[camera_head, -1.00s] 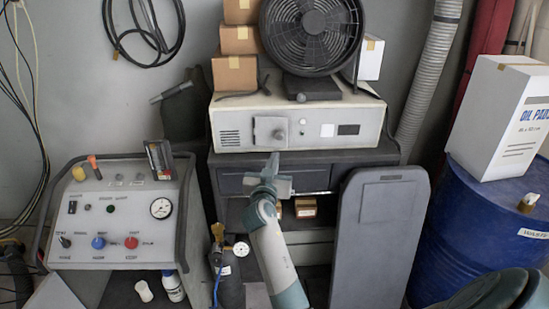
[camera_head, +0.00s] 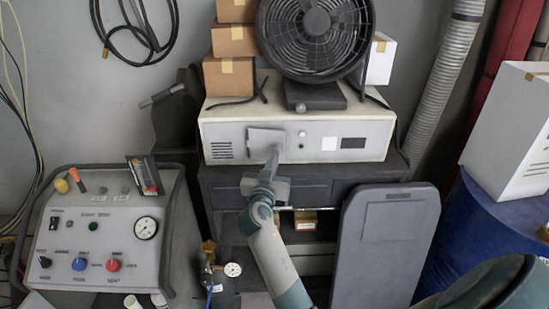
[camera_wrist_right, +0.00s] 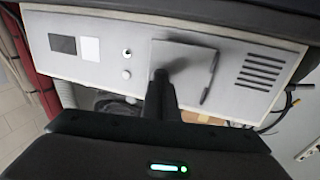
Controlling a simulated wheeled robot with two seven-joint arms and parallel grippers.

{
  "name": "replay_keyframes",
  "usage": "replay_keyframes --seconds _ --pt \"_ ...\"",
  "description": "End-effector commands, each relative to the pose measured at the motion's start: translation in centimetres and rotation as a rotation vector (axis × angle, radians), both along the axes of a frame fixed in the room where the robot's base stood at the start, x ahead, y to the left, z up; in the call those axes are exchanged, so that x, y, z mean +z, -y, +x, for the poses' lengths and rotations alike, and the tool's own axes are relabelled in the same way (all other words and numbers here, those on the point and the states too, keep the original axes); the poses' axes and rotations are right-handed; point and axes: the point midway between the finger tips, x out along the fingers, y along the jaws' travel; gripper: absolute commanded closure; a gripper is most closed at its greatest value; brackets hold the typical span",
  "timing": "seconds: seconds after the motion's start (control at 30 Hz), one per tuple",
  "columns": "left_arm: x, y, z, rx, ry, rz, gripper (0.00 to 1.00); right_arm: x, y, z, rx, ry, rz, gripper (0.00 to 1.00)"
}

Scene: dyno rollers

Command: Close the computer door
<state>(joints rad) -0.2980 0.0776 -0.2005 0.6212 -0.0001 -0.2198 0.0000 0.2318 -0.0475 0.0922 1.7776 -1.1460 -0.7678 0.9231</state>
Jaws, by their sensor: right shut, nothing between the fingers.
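The computer (camera_head: 355,150) is a wide white-grey box on a dark cabinet in the head view. It also shows upside down in the wrist view (camera_wrist_right: 108,67). Its small grey square door (camera_head: 262,136) is on the front panel, left of centre; in the wrist view the door (camera_wrist_right: 188,62) stands out slightly at one edge, and I cannot tell how far it is open. My right gripper (camera_head: 274,154) is shut and empty, its fingertips in front of the door's lower right part. In the wrist view the fingers (camera_wrist_right: 161,88) overlap the door; contact is unclear. My left gripper is not in view.
A black fan (camera_head: 315,35) and cardboard boxes (camera_head: 229,80) stand on the computer. A grey panel (camera_head: 385,250) stands at right below, near a blue barrel (camera_head: 475,235). A control console (camera_head: 100,245) is at left.

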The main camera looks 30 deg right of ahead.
Motion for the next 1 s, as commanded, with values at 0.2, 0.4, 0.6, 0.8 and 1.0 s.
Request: replay_keyframes --seconds 0.2,0.4,0.6,0.8,1.0 --pt "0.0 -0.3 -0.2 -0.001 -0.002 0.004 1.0 0.0 0.0 0.0 0.0 0.0 0.0 1.0" --pt "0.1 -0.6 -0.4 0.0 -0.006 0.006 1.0 0.0 0.1 0.0 0.007 -0.001 0.0 1.0" --pt "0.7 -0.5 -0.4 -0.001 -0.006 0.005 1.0 0.0 1.0 0.2 0.072 -0.005 -0.001 1.0" --pt "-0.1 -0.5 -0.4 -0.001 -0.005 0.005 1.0 -0.3 2.4 0.8 0.123 0.002 0.002 1.0" --pt "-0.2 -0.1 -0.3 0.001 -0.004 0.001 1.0 0.0 2.8 1.0 0.123 -0.001 -0.001 1.0"
